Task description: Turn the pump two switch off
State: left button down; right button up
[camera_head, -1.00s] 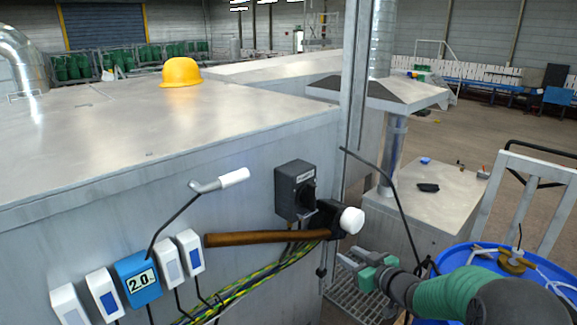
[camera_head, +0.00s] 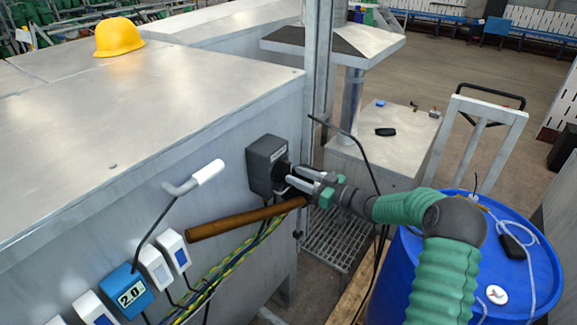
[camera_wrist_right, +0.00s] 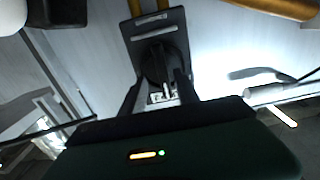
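The pump switch is a dark grey box (camera_head: 266,166) on the side wall of the metal cabinet. Its label is too small to read in the head view. In the right wrist view the box (camera_wrist_right: 153,22) shows with its dark round knob (camera_wrist_right: 158,62) facing me. My right gripper (camera_head: 294,178) is at the front of the switch, its two fingers apart. In the wrist view the fingers (camera_wrist_right: 160,90) lie on either side of the knob; whether they touch it I cannot tell. My left gripper is not in view.
A white-handled lever (camera_head: 207,173), several small boxes and yellow-green cables are on the wall to the left. A blue barrel (camera_head: 540,275) stands at right.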

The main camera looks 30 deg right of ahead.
aim_at(291, 173)
jog(key=x, duration=0.3)
jog(key=shift+a+r+p, duration=0.25)
jog(key=shift+a+p, duration=0.05)
jog(key=shift+p, duration=0.1)
jog(key=shift+w+a, duration=0.2)
jog(key=shift+d, duration=0.1)
jog(key=shift+w+d+f, duration=0.1)
jog(key=shift+d+f, duration=0.05)
jog(key=shift+d, duration=0.1)
jog(key=c, duration=0.4)
jog(key=shift+c, duration=1.2)
jog(key=shift+a, duration=0.25)
grip_shut()
